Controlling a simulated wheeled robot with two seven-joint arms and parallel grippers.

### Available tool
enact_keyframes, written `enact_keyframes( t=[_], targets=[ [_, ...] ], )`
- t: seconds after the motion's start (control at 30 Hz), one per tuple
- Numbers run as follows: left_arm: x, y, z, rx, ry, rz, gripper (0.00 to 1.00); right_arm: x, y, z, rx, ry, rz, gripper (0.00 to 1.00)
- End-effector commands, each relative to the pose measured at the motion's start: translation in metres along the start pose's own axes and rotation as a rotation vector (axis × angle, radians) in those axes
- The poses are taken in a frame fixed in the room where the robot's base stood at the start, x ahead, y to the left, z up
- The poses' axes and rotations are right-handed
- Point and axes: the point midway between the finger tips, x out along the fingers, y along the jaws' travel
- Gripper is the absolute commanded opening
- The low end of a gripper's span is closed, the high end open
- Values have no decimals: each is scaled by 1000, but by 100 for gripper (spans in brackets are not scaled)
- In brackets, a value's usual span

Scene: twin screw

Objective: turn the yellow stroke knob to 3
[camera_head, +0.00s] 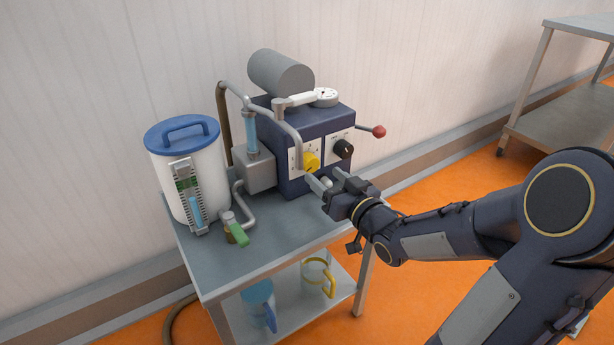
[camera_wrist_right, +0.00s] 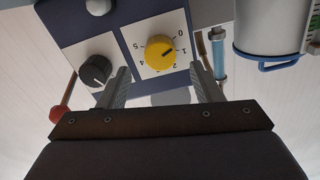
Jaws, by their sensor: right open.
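The yellow stroke knob (camera_head: 311,161) sits on a white dial plate on the front of the dark blue pump box (camera_head: 325,122). In the right wrist view the yellow knob (camera_wrist_right: 160,55) lies between and beyond the two fingers, and its dark mark points close to the 1. Numbers run around it, with the 3 hard to make out. My right gripper (camera_head: 328,182) is open and empty, just in front of and below the knob. The fingers (camera_wrist_right: 160,82) look apart from the knob. My left gripper is out of view.
A black knob (camera_head: 343,149) is right of the yellow one, with a red-tipped lever (camera_head: 378,131) beyond. A pipe (camera_head: 290,127) arches down close left of the yellow knob. A white tank with blue lid (camera_head: 183,133) and a green-handled valve (camera_head: 238,234) stand left on the steel table (camera_head: 279,243).

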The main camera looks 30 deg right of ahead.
Motion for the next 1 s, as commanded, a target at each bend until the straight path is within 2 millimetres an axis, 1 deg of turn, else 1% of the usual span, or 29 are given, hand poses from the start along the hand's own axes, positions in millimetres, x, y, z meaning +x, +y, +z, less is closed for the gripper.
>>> enact_keyframes(
  t=[0.03,0.1,0.2,0.3,0.47,0.67,0.7,1.0],
  targets=[
    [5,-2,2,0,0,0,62,9,0,3,1,0,-3,59],
    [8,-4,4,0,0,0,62,21,0,3,-1,0,-3,59],
    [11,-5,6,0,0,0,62,36,0,2,0,0,-2,59],
    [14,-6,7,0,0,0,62,47,0,2,0,-1,-1,59],
    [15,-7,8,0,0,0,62,55,0,1,0,-2,0,59],
    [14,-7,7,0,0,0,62,56,0,0,-1,-2,1,59],
    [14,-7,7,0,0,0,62,55,0,0,-1,-2,1,58],
    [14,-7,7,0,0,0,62,55,0,0,-1,-2,1,19]
  ],
)
